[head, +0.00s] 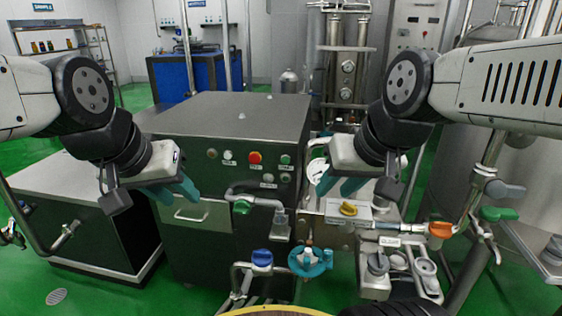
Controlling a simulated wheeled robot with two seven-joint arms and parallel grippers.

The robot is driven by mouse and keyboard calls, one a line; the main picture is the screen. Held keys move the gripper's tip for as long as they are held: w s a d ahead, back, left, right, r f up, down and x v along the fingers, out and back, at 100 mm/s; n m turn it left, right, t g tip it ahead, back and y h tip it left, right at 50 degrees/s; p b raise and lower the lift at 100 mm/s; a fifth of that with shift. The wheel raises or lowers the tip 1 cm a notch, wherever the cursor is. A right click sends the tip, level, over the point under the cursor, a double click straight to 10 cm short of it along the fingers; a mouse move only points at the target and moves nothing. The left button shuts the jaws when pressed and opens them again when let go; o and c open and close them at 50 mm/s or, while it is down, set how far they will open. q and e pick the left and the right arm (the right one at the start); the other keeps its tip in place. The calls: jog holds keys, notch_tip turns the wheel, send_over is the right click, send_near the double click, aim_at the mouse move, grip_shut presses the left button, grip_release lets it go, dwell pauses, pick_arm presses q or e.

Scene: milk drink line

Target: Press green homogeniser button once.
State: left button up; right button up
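The homogeniser (226,113) is a dark cabinet with a grey top in the middle of the head view. Its front panel carries a green button (285,160) at the upper right, beside a red button (254,157). The green button is in plain sight and nothing touches it. My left gripper (180,199) has teal fingers held apart, in front of the cabinet's left side, left of and lower than the buttons. My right gripper (334,193) also has its teal fingers apart and empty, to the right of the green button and lower.
Other panel controls sit close by, including a pale button (228,156) and a lower black one (285,178). A pipe with a green handle (242,206) crosses below the panel. Valves with blue (262,258), yellow (348,208) and orange (441,230) handles crowd the lower right.

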grip_shut()
dwell(1.3)
